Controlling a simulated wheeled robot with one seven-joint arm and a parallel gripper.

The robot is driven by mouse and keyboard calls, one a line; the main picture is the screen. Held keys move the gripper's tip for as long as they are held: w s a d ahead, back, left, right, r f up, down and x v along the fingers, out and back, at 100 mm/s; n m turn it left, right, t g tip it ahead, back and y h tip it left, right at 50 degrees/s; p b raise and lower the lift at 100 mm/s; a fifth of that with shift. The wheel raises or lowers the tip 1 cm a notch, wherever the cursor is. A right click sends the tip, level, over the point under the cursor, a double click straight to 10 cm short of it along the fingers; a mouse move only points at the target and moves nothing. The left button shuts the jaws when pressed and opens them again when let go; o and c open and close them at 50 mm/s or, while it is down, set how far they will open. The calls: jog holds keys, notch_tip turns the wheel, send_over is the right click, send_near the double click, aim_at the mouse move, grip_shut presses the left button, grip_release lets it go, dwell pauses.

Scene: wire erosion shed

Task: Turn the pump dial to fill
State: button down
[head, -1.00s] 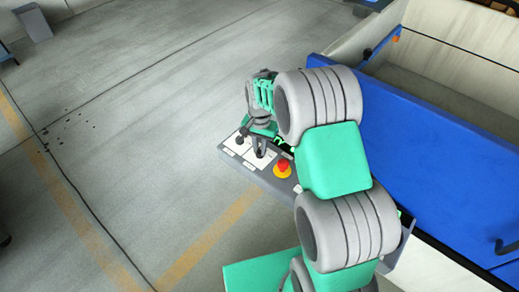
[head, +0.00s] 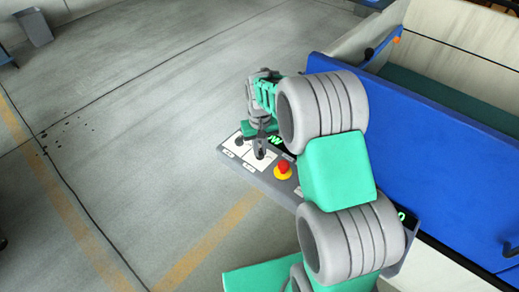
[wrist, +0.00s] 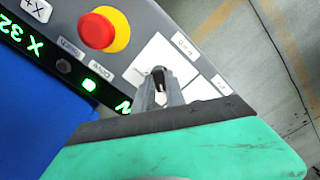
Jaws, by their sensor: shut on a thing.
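The pump dial (wrist: 159,72) is a small dark knob on a white plate, mostly hidden between my fingers. My gripper (wrist: 161,83) is shut on it in the wrist view. In the head view my gripper (head: 260,152) points down onto the white plate of the grey control panel (head: 232,155), and the dial there is hidden by the fingers. The labels around the dial are too small to read. The work tank (head: 440,95) at upper right has a dark green surface inside it.
A red button on a yellow ring (head: 283,168) sits close to the right of my gripper; it also shows in the wrist view (wrist: 98,30). A second dark knob (head: 240,141) is just left of my gripper. Blue tank front (head: 400,150) stands right.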

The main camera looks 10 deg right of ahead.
aim_at(260, 151)
dwell(0.4)
jog(key=c, duration=1.4)
grip_release()
notch_tip(260, 151, up, 8)
jog(key=shift+f+b, duration=0.1)
jog(key=shift+b, duration=0.45)
